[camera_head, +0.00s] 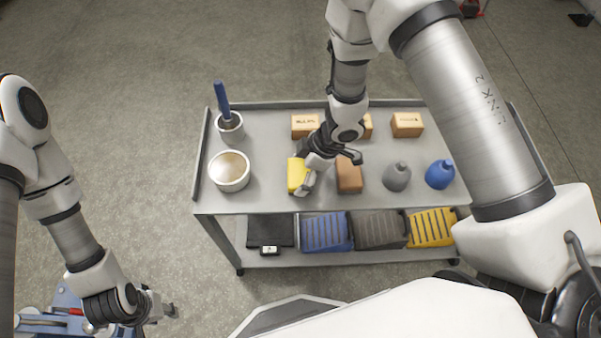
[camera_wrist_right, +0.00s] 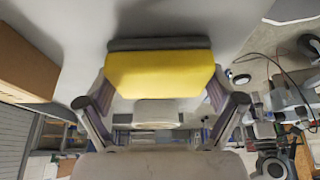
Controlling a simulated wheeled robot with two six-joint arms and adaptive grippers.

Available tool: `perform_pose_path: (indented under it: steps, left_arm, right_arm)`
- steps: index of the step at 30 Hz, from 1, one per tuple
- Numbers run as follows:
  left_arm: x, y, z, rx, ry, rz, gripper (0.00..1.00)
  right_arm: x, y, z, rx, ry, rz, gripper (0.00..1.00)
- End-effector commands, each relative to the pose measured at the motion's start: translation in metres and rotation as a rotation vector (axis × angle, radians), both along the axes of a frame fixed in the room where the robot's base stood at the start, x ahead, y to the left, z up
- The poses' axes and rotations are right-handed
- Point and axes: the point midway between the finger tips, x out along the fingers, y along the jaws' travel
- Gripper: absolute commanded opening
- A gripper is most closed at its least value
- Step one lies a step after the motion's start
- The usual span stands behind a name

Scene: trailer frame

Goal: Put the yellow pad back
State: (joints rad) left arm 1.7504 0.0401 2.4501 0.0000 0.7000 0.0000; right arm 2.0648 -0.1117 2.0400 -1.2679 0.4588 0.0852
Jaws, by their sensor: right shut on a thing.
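The yellow pad (camera_head: 297,175) is at the front middle of the cart's grey top, left of a brown block. It also shows in the right wrist view (camera_wrist_right: 160,74), with a dark grey layer along its far side. My right gripper (camera_head: 322,170) is shut on the yellow pad, with a finger at each side of it in the wrist view (camera_wrist_right: 160,100). I cannot tell whether the pad touches the cart top. My left gripper (camera_head: 165,308) is low at the left, away from the cart; its jaw gap is not clear.
The brown block (camera_head: 349,177), grey bottle (camera_head: 396,178) and blue bottle (camera_head: 440,175) stand to the right. A white tub (camera_head: 229,171) and a cup with a blue-handled tool (camera_head: 229,125) stand left. Several small boxes (camera_head: 407,124) line the back.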

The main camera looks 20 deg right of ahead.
Motion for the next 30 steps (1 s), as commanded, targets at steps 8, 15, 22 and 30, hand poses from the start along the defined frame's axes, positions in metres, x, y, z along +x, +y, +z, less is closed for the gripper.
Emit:
perform_pose_path:
  steps: [8, 15, 22, 30]
  left_arm:
    - [0.0, 0.0, -0.001, 0.0, 0.0, 0.0, 0.4]
    - [0.0, 0.0, 0.001, 0.0, 0.0, 0.0, 0.4]
    - [0.0, 0.0, 0.015, 0.0, 0.0, 0.0, 0.4]
    - [0.0, 0.0, 0.04, 0.0, 0.0, 0.0, 0.4]
  right_arm:
    - [0.0, 0.0, -0.003, 0.0, 0.0, 0.0, 1.0]
    - [0.0, 0.0, 0.001, 0.0, 0.0, 0.0, 1.0]
    - [-0.004, -0.016, 0.043, 0.002, -0.003, -0.003, 1.0]
    - [-0.012, -0.041, 0.103, 0.002, -0.001, -0.001, 1.0]
